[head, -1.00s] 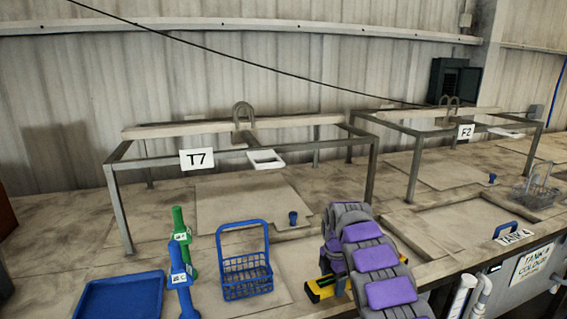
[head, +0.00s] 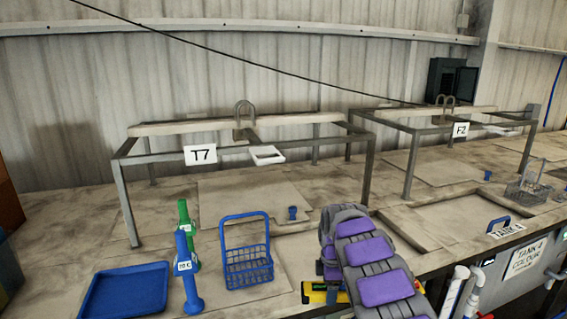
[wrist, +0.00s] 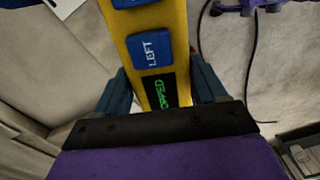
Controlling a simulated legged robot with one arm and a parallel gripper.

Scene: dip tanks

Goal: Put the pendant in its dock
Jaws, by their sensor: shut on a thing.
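The pendant is a yellow bar with blue buttons, one marked LEFT, and a dark screen with green letters; it fills the upper middle of the wrist view (wrist: 178,62). My gripper (wrist: 162,85) is shut on it, with one blue-grey finger on each side. In the head view the pendant (head: 313,293) shows low at the front of the bench, partly hidden by my purple and grey arm. A white open-centred holder (head: 278,157) hangs from the T7 frame, above and left of the pendant; I cannot tell whether it is the dock.
A blue wire basket (head: 248,268), a blue tray (head: 125,292), a blue bottle-like object (head: 187,280) and a green one (head: 184,215) stand left of my arm. The T7 frame (head: 122,200) stands behind them. Tank 4 (head: 455,215) lies to the right.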

